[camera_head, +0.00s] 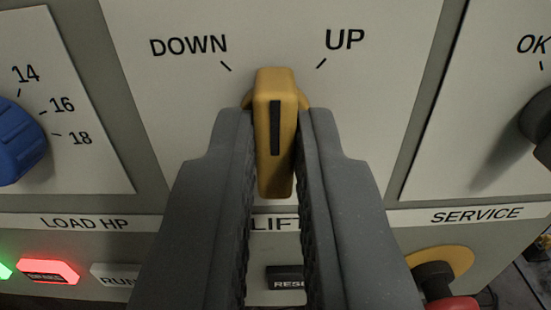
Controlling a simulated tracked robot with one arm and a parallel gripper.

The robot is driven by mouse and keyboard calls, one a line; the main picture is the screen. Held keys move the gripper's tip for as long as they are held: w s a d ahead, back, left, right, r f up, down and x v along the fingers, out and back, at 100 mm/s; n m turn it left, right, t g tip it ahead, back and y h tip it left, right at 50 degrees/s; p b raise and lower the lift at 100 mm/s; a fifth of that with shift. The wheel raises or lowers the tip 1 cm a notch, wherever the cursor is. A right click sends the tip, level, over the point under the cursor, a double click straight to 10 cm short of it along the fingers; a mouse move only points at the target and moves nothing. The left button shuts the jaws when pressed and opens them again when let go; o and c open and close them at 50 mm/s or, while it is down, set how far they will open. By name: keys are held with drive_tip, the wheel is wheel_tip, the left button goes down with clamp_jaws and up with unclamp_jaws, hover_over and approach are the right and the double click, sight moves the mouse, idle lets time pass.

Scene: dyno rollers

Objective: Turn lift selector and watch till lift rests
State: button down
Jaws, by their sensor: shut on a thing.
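The lift selector (275,120) is a yellow knob with a black pointer line, in the middle of the view on a pale panel. Its pointer line stands nearly upright, between the DOWN mark (227,66) at upper left and the UP mark (321,63) at upper right. My gripper (277,135) has its two grey fingers on either side of the knob and is shut on it. The fingers partly cover the LIFT label below. The lift itself is not in view.
A blue LOAD HP knob (18,143) is at the left, and a dark knob (537,122) is at the right under OK. Below are a lit red button (48,271), a RUN button (115,275), a dark RES button (286,278) and a red button (452,304) by a yellow ring.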

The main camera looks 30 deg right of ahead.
drive_tip(key=m+b, duration=0.1)
drive_tip(key=m, duration=0.2)
drive_tip(key=shift+f+m+b, duration=0.3)
drive_tip(key=shift+b, duration=0.1)
drive_tip(key=shift+m+b, duration=0.9)
drive_tip(key=shift+m, duration=1)
drive_tip(key=shift+d, duration=0.1)
drive_tip(key=c, duration=1.5)
unclamp_jaws()
drive_tip(key=shift+r, duration=0.1)
drive_tip(key=shift+s, duration=0.1)
drive_tip(key=shift+s+a+r, duration=0.2)
drive_tip(key=shift+s+a, duration=0.05)
drive_tip(key=shift+s, duration=0.2)
drive_tip(key=v, duration=1.2)
drive_tip(key=shift+s+a+f, duration=0.2)
drive_tip(key=shift+s+f, duration=0.05)
drive_tip(key=shift+s, duration=0.05)
